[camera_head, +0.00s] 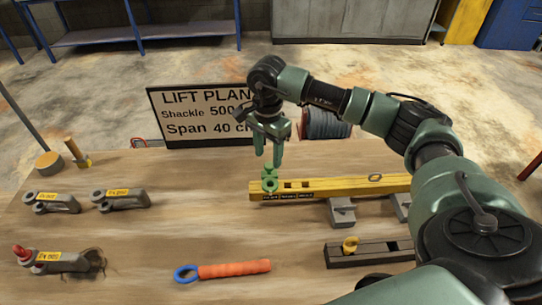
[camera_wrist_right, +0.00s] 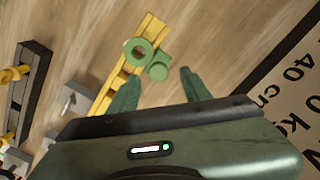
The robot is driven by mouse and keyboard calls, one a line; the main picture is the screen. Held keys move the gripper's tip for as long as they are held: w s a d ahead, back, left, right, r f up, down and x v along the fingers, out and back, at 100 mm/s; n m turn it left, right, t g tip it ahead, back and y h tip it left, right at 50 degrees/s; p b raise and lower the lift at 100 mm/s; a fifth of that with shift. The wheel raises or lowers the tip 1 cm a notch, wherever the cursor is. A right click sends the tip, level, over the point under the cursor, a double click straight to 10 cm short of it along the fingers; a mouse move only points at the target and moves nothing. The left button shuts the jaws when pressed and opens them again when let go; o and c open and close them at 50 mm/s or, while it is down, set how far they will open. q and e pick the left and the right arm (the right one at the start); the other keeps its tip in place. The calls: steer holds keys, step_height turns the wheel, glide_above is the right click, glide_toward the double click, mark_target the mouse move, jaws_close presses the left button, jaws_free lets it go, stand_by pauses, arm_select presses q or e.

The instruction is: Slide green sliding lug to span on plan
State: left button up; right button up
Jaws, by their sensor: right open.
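The lug's ring (camera_wrist_right: 138,51) and round knob (camera_wrist_right: 158,71) show in the right wrist view. My right gripper (camera_head: 268,158) is open and empty, fingers pointing down just above the lug. In the right wrist view its fingertips (camera_wrist_right: 160,82) are spread, with the knob between and slightly beyond them. My left gripper is out of view.
A dark slotted rail (camera_head: 370,253) with a yellow piece lies in front. Tagged grey shackles (camera_head: 120,199) lie at left, and an orange-handled tool (camera_head: 234,269) lies at the front.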

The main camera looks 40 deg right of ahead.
mark_target(269, 164)
step_height(269, 164, down, 2)
steer(key=shift+s+d+f, duration=0.1)
steer(key=shift+f+p, duration=0.3)
steer(key=shift+f, duration=0.15)
jaws_close()
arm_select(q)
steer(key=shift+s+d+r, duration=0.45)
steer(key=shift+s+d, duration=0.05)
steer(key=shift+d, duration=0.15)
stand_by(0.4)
